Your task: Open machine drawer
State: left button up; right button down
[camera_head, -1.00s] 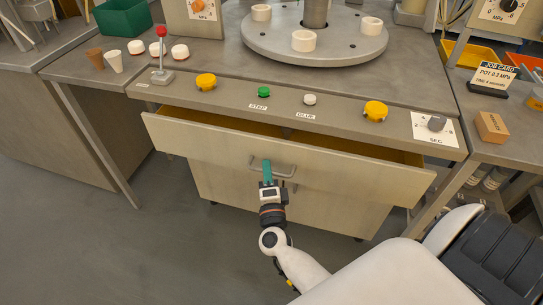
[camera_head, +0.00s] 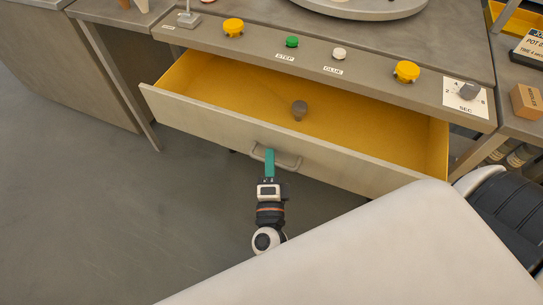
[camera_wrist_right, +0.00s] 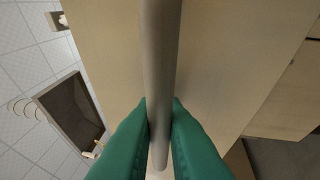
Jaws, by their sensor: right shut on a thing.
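The machine drawer (camera_head: 200,113) is pulled well out below the machine's front panel. Its inside is yellow, and a small grey-brown knob-shaped object (camera_head: 299,108) rests in it. The drawer handle (camera_head: 288,160) is a bar on the front face. My right gripper (camera_head: 269,160), with green fingers, is shut on this handle. In the right wrist view the handle (camera_wrist_right: 160,60) runs between the two green fingers (camera_wrist_right: 160,130), which touch it on both sides. My left gripper is not in view.
A wooden block (camera_head: 526,101) sits on the right bench. Floor at the left is clear.

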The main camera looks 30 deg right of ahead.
jog(key=c, duration=1.5)
grip_release()
